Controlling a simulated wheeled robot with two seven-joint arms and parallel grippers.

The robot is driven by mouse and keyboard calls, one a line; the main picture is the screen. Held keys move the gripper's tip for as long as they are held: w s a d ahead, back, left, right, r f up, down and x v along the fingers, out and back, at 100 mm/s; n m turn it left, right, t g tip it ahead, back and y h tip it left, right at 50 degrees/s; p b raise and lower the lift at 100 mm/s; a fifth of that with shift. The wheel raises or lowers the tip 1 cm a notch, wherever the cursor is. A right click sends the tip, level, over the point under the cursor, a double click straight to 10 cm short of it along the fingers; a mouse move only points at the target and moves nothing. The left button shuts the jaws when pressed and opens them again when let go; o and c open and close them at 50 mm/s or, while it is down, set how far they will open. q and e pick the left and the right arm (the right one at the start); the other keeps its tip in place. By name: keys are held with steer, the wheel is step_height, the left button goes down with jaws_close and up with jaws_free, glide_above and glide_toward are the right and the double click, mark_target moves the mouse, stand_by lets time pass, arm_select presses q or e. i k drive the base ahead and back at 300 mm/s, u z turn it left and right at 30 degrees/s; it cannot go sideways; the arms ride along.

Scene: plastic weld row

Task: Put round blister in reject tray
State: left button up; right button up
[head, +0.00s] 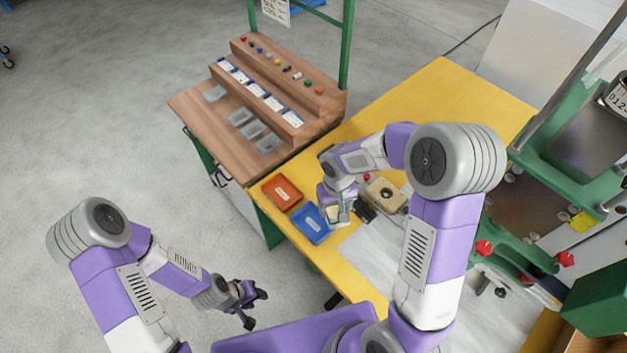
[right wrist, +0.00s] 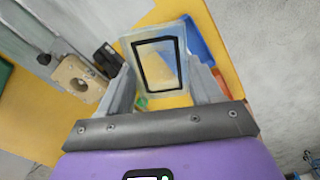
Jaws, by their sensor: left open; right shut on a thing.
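My right gripper (head: 341,214) is shut on a clear, pale blister (right wrist: 133,62) with a black rectangular outline. In the right wrist view the blister stands up between the two fingertips; it looks rectangular, not round. The gripper is over the yellow table, at the right edge of the blue tray (head: 311,224). An orange tray (head: 282,192) lies just beyond the blue one. Both have white labels too small to read, so I cannot tell which is the reject tray. My left gripper (head: 250,305) is open and empty, low over the floor, left of the table.
A wooden stepped bench (head: 215,115) holds several clear blisters, labels and small coloured parts. A beige fixture (head: 384,195) with a round hole sits right of my right gripper. A green machine (head: 560,165) stands at the right. The table's far end is clear.

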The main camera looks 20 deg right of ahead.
mark_target(282, 193)
steer(key=z, duration=0.05)
steer(key=k, duration=0.45)
steer(key=u, duration=0.8)
steer(key=i, duration=0.85)
